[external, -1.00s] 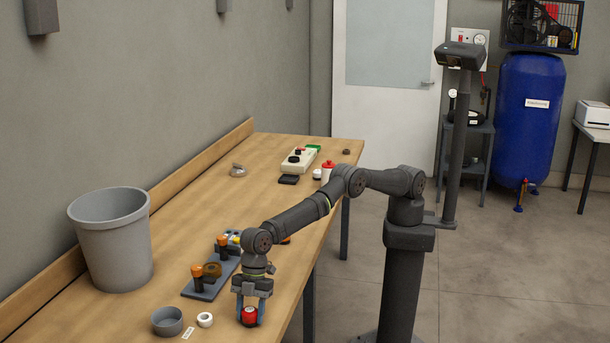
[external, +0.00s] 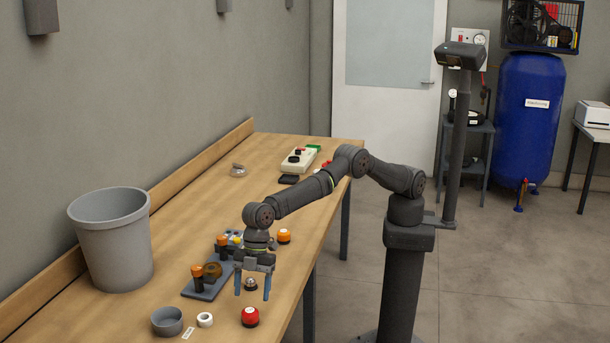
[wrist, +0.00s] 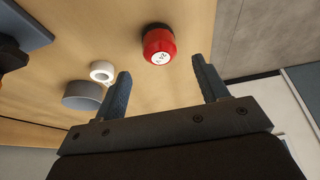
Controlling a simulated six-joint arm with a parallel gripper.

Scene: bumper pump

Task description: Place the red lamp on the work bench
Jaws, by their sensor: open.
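The red lamp (external: 250,316) stands on the work bench (external: 195,215) near its front edge, at the near end. It also shows in the wrist view (wrist: 159,45), apart from the fingers and a little beyond their tips. My gripper (external: 253,291) is open and empty, above the bench and behind the lamp in the external view. In the wrist view, both fingers (wrist: 160,78) are spread wide with nothing between them.
A grey bin (external: 112,240) stands at the bench's left. A grey cup (external: 167,321), a white ring (external: 205,320) and a dark rack (external: 212,280) with orange-topped parts lie left of the lamp. An orange lamp (external: 284,236) and a silver-topped piece (external: 251,284) are near my gripper.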

